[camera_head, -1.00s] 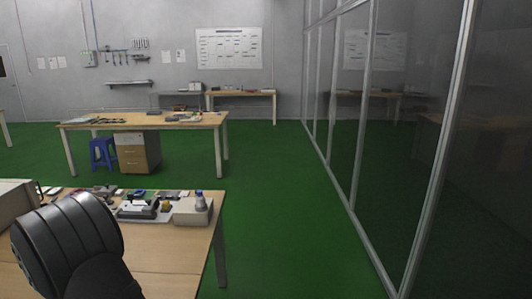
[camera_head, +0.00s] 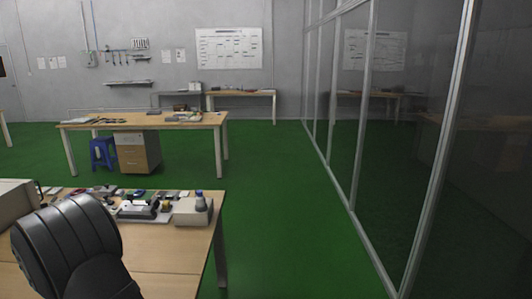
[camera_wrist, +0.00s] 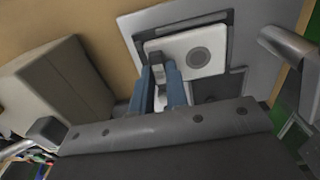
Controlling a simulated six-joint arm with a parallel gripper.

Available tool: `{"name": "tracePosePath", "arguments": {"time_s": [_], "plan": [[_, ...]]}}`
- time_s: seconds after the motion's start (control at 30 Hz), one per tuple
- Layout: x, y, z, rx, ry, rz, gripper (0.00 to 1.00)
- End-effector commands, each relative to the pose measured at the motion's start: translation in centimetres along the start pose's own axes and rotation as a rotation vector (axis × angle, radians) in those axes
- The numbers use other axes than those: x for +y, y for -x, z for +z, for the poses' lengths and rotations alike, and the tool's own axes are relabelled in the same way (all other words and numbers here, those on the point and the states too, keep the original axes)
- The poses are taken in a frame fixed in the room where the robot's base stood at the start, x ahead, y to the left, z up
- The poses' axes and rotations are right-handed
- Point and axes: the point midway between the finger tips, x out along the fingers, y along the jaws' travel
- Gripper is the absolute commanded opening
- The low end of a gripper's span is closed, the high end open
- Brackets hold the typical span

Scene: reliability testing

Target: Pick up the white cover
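The white cover (camera_wrist: 190,52) shows in the wrist view as a pale rounded plate with a round grey spot. It lies on a grey fixture with a dark-edged recess (camera_wrist: 226,18). My gripper (camera_wrist: 163,68) has two blue fingers with a narrow gap between them. The fingertips are at the near left edge of the cover, by a small dark grey block. I cannot tell whether they touch the cover. In the head view my gripper is not seen, and the cover cannot be made out among the small items on the near desk (camera_head: 180,248).
A beige box (camera_wrist: 62,85) stands left of my gripper in the wrist view. A metal bar (camera_wrist: 285,42) is at the right. In the head view a black chair (camera_head: 68,240) stands at the near desk, and a glass partition (camera_head: 400,150) runs along the right. Green floor lies between.

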Motion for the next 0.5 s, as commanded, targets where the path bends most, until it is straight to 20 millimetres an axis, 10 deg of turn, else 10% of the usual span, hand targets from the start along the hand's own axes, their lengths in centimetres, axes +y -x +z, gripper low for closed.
{"name": "tracePosePath", "arguments": {"time_s": [0.5], "plan": [[0.0,2.1,0.0,-0.001,0.0,0.001,0.0]]}}
